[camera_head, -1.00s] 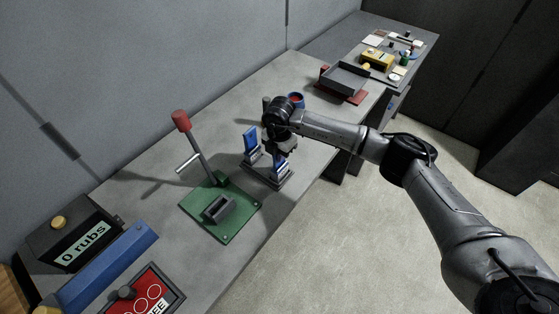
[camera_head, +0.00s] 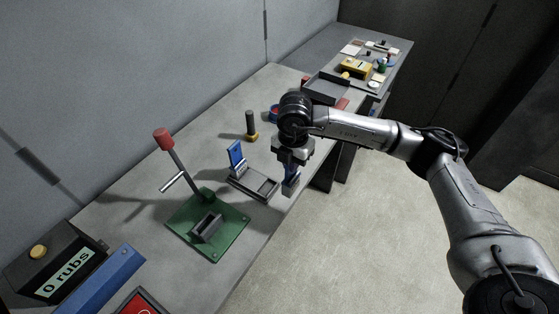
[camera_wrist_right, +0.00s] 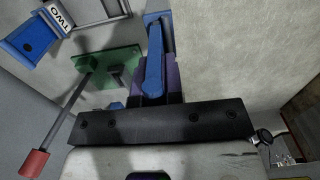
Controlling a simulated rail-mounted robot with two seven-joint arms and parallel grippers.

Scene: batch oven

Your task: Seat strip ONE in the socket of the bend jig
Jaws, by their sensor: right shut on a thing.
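My right gripper (camera_head: 291,168) points down and is shut on a blue strip (camera_head: 290,186), beside the right end of the strip rack (camera_head: 262,187). In the right wrist view the held strip (camera_wrist_right: 155,75) sits between the fingers; no label is readable on it. Another blue strip (camera_head: 236,154) stands in the rack; the right wrist view shows it marked TWO (camera_wrist_right: 30,40). The bend jig has a green base (camera_head: 232,238), a grey socket (camera_head: 207,227) and a red-knobbed lever (camera_head: 164,140), left of the gripper. The socket looks empty. My left gripper is out of view.
A dark post on a yellow base (camera_head: 251,126) stands behind the rack. A grey tray (camera_head: 327,88) is at the back. The table's front edge is close to the gripper.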

